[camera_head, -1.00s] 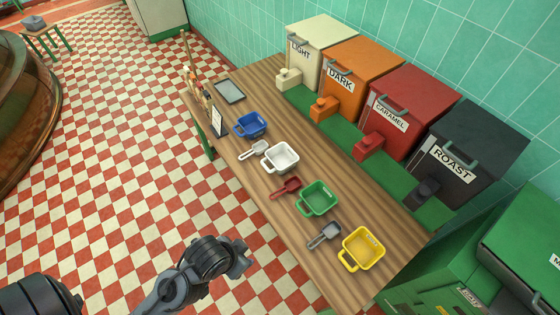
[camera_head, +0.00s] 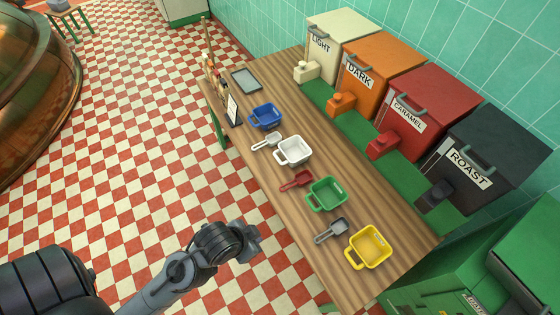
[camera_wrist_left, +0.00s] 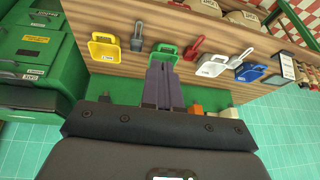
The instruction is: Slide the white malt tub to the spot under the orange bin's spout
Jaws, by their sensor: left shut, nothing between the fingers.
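The white malt tub (camera_head: 294,150) stands on the wooden bench, its handle toward the front edge. It also shows in the left wrist view (camera_wrist_left: 212,69). The orange bin (camera_head: 378,68), labelled DARK, stands at the back of the bench. Its spout (camera_head: 341,103) overhangs the green strip, and the tub is in front of that strip, apart from the spout. My left gripper (camera_head: 252,240) is off the bench's front side, away from the tub. In the left wrist view its fingers (camera_wrist_left: 164,60) are together and empty. My right gripper is not visible.
The blue tub (camera_head: 266,117) and green tub (camera_head: 327,194) flank the white one. A grey-white scoop (camera_head: 268,141) and a red scoop (camera_head: 297,180) lie close by. The yellow tub (camera_head: 369,247) is near the right end. Bare wood lies between the white tub and the green strip (camera_head: 360,135).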

